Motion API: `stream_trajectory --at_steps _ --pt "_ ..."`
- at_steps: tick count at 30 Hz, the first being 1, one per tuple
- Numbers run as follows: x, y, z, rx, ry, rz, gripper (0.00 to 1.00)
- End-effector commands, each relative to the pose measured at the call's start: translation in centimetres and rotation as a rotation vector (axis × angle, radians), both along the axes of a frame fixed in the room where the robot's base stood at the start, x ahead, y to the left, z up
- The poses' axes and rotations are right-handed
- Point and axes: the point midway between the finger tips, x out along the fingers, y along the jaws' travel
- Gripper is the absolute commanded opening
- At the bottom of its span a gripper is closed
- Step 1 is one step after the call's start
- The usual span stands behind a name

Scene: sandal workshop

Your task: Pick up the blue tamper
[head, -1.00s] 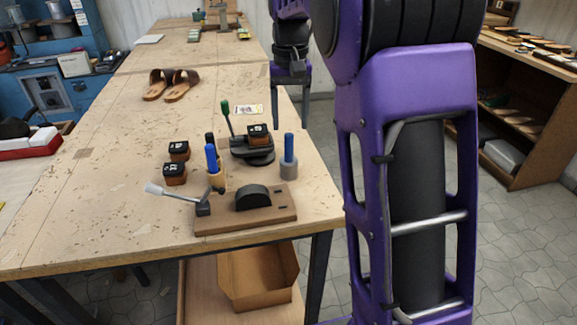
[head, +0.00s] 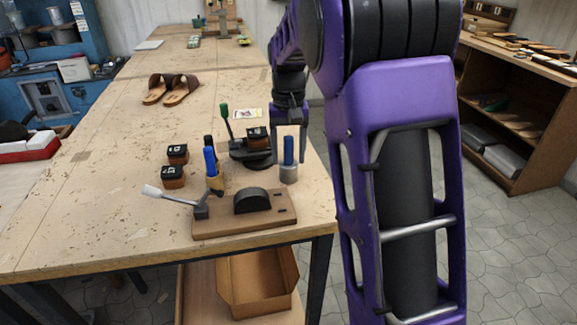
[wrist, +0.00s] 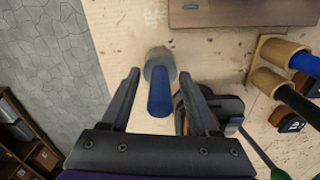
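The blue tamper (head: 289,172) stands upright near the table's right edge, with a blue handle on a grey round base. My gripper (head: 289,157) is open, with its fingers on either side of the blue handle in the head view. In the wrist view the tamper (wrist: 160,97) shows between my spread fingers (wrist: 159,76), with a gap on each side. The fingers do not appear to touch it.
A black round fixture (head: 250,154) with a green-handled lever sits close left of the tamper. A wooden board (head: 225,226) with a black half-disc is in front. Small brown blocks (head: 172,183) and blue and black handles (head: 211,160) stand farther left.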

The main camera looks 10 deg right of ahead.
Motion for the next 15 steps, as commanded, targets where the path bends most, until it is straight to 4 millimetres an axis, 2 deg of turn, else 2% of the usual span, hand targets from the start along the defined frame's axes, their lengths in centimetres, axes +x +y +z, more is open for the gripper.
stream_trajectory --at_steps 1,9,15 --pt "0.01 0.0 0.01 0.0 0.0 0.0 0.51" --pt "0.01 0.0 0.04 0.0 0.0 0.0 0.02" --pt "0.05 -0.01 0.13 0.0 -0.002 0.0 0.0"
